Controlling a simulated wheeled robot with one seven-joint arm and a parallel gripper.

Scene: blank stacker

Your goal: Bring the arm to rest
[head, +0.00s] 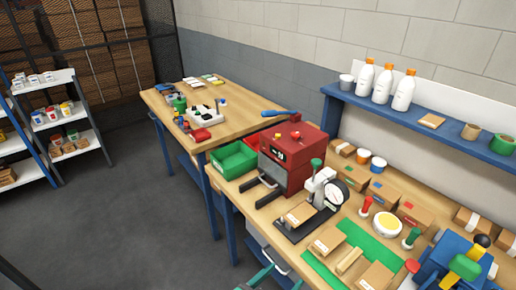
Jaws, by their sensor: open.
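My gripper does not show in the head view, and I cannot make out my arm for sure. The wooden workbench (262,216) runs along the wall at the right. On it stand a red machine (291,153) with a blue handle and a small press (322,187) with a round dial and a green knob. A small wooden block (300,213) lies on the dark base of the press.
A green bin (233,160) sits left of the red machine. A blue device (450,262) with yellow and black knobs stands at the lower right. A blue shelf (430,122) with white bottles (383,83) hangs above the bench. The grey floor (120,225) at left is clear.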

